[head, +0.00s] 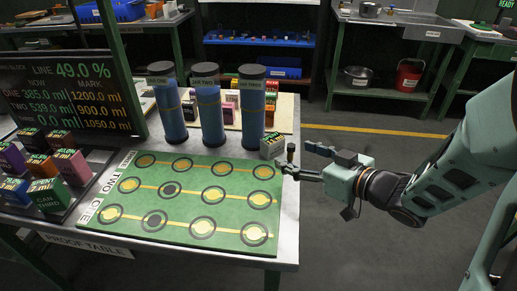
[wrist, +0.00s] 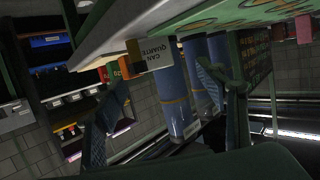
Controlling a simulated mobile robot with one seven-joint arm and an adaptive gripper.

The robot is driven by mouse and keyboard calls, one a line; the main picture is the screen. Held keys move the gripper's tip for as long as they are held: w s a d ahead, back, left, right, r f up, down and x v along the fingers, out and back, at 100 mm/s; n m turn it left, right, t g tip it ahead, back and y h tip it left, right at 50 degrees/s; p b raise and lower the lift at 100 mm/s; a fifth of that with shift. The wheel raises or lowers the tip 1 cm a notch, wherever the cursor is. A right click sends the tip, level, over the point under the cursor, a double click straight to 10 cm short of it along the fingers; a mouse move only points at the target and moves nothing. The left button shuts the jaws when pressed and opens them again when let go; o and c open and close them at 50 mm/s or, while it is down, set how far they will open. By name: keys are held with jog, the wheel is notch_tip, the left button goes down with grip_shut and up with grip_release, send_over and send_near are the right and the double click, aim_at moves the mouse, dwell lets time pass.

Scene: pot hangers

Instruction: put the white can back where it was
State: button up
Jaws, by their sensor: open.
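A small whitish block-shaped can (head: 272,147) stands on the table by the board's back right corner, close to the third tube. In the wrist view a white-sided can (wrist: 156,54) labelled "CAN QUARTER" shows between the fingers, near the table edge. It appears to be the same one. My gripper (head: 291,160) is at the table's right edge, just right of and in front of this can. It also shows in the wrist view (wrist: 160,98), fingers spread apart, with nothing visibly held. Whether a finger touches the can is unclear.
Three tall blue tubes (head: 210,115) stand behind the green ringed board (head: 190,201). Coloured cans fill a rack (head: 82,200) at left; more stand on a pale mat (head: 289,120) behind the tubes. A display (head: 68,95) stands back left. Floor right of the table is clear.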

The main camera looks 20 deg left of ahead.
aim_at(278, 143)
jog(key=b+x, duration=0.1)
jog(key=x, duration=0.4)
jog(key=shift+w+a, duration=0.2)
jog(key=shift+w+r+b+x, duration=0.15)
jog(key=shift+b+x, duration=0.3)
jog(key=shift+x, duration=0.9)
jog(key=shift+w+r+b+x, duration=0.1)
jog(key=shift+w+b+x, duration=0.25)
jog(key=shift+x, duration=1)
jog(key=shift+s+d, duration=0.1)
jog(key=shift+d, duration=0.05)
jog(key=shift+c, duration=0.2)
jog(key=c, duration=1.5)
